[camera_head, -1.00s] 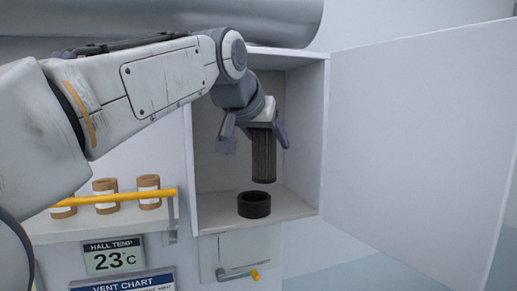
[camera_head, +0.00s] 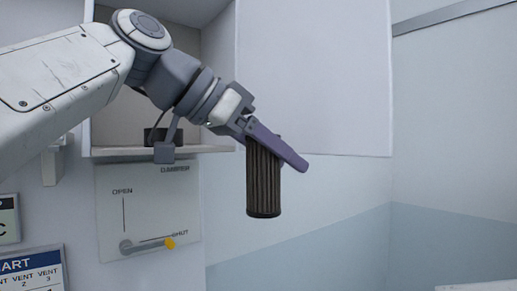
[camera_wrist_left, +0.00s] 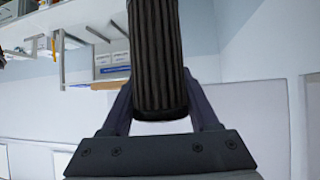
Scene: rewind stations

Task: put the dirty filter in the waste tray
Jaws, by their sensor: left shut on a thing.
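The dirty filter (camera_head: 263,182) is a dark brown pleated cylinder. It hangs upright in my left gripper (camera_head: 272,143), which is shut on its upper end. Filter and gripper are in the air in front of the wall, to the right of the open cabinet. In the left wrist view the filter (camera_wrist_left: 156,55) fills the upper middle between the two fingers of the gripper (camera_wrist_left: 160,100). My right gripper is not in view. I cannot make out a waste tray in these frames.
The open cabinet (camera_head: 120,60) holds a black ring seat (camera_head: 155,136); its white door (camera_head: 315,75) stands open to the right. Below is a damper panel (camera_head: 147,210) with its yellow-tipped lever near SHUT. Free air lies right of the filter. A pale edge (camera_head: 470,288) shows at bottom right.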

